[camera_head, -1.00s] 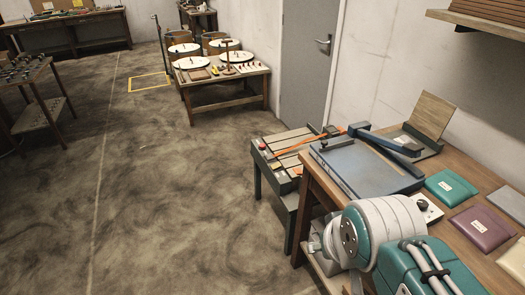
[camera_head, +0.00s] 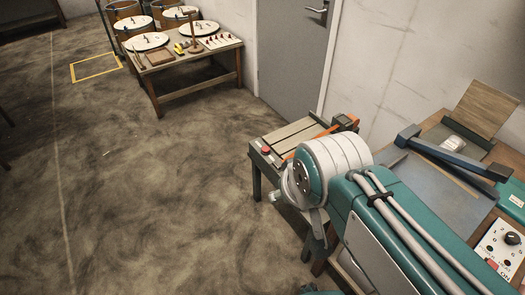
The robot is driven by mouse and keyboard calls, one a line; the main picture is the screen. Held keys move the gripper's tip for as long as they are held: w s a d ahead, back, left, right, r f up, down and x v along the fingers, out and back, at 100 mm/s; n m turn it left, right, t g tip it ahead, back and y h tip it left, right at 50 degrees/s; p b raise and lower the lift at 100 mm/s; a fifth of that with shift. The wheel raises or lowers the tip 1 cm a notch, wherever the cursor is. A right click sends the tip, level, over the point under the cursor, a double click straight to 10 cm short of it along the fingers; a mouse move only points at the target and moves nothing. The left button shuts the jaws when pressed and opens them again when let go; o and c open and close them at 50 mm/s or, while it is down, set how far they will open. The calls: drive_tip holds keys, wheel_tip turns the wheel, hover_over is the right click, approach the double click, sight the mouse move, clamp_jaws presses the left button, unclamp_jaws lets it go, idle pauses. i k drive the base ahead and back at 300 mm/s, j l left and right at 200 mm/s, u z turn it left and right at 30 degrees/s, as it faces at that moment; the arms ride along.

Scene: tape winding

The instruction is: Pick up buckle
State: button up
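No buckle can be made out for certain. A low bench (camera_head: 268,165) with a slatted grey top stands right of centre, carrying a red round knob or button (camera_head: 265,150) and an orange strip (camera_head: 291,154). My arm's large white and teal joint covers part of this bench and whatever lies there. My gripper cannot be made out; the far end of my arm is hidden behind that joint. A farther wooden table (camera_head: 187,92) holds small items too small to identify, including a yellow one (camera_head: 179,49).
A workbench (camera_head: 435,131) at right bears a blue-grey board (camera_head: 430,195) with a dark blue bar (camera_head: 450,157), and a control box (camera_head: 503,246) with knobs. Concrete floor at left is clear, with a yellow marked rectangle (camera_head: 95,75).

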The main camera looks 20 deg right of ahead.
sight(277, 164)
drive_tip(key=i+j, duration=0.25)
drive_tip(key=i, duration=0.2)
drive_tip(key=i+j, duration=0.25)
drive_tip(key=i, duration=0.2)
drive_tip(key=i+j, duration=0.25)
drive_tip(key=i, duration=0.2)
drive_tip(key=i+z, duration=0.1)
drive_tip(key=z, duration=0.35)
drive_tip(key=i+j+z, duration=0.1)
drive_tip(key=z, duration=0.4)
drive_tip(key=j+z, duration=0.15)
drive_tip(key=z, duration=0.8)
